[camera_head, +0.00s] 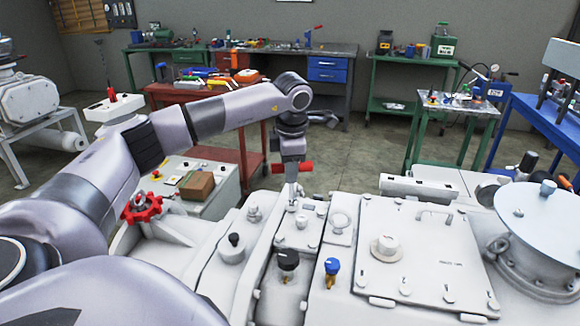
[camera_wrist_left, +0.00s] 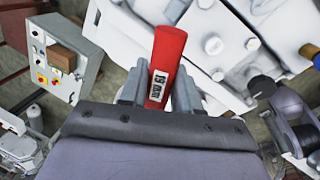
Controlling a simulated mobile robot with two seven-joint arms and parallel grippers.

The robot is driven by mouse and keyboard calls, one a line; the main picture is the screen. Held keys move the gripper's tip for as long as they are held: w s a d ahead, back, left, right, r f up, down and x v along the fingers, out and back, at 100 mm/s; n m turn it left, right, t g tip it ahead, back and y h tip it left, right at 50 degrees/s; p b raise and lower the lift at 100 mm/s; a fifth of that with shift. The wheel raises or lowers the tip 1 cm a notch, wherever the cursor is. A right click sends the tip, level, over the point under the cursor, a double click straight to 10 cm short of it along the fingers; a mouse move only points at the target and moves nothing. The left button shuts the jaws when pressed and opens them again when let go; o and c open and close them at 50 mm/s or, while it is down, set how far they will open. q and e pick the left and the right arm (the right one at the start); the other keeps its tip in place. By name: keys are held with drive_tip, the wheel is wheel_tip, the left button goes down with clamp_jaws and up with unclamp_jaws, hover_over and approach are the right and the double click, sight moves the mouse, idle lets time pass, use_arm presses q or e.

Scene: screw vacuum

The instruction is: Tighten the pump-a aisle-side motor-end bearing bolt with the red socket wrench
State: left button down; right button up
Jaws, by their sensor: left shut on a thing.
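My left gripper (camera_head: 291,150) points down over the far end of the pale pump housing (camera_head: 335,290). It is shut on the red socket wrench (camera_head: 306,167), whose red handle sticks out sideways. A pale shank runs down from the wrench to the housing near a small plate with bolts (camera_head: 302,221); I cannot tell whether the socket sits on a bolt. The bearing bolt itself cannot be made out. My right gripper is not in view.
A red handwheel (camera_head: 141,207) and a control box (camera_head: 200,186) stand left of the gripper. Black (camera_head: 288,262) and blue (camera_head: 332,268) knobs rise from the housing nearer me. A flat cover (camera_head: 425,250) lies to the right. Workbenches stand behind, across open floor.

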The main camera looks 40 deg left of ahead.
use_arm(q)
drive_tip(key=shift+f, duration=0.5)
idle(0.3)
drive_tip(key=shift+m+h+p, duration=0.4)
drive_tip(key=shift+m+p, duration=0.15)
drive_tip(key=shift+m, duration=2.05)
drive_tip(key=shift+w+f+m+t+h+p, duration=0.1)
drive_tip(key=shift+m+h+p, duration=0.1)
drive_tip(key=shift+m, duration=0.75)
drive_tip(key=shift+s+f+m+t+h+p, duration=0.1)
drive_tip(key=shift+m+h+p, duration=0.1)
drive_tip(key=shift+m, duration=0.7)
drive_tip(key=shift+w+m+t+h+p, duration=0.1)
drive_tip(key=shift+m+h+p, duration=0.1)
drive_tip(key=shift+m, duration=0.75)
drive_tip(key=shift+p, duration=0.35)
drive_tip(key=shift+n, duration=0.5)
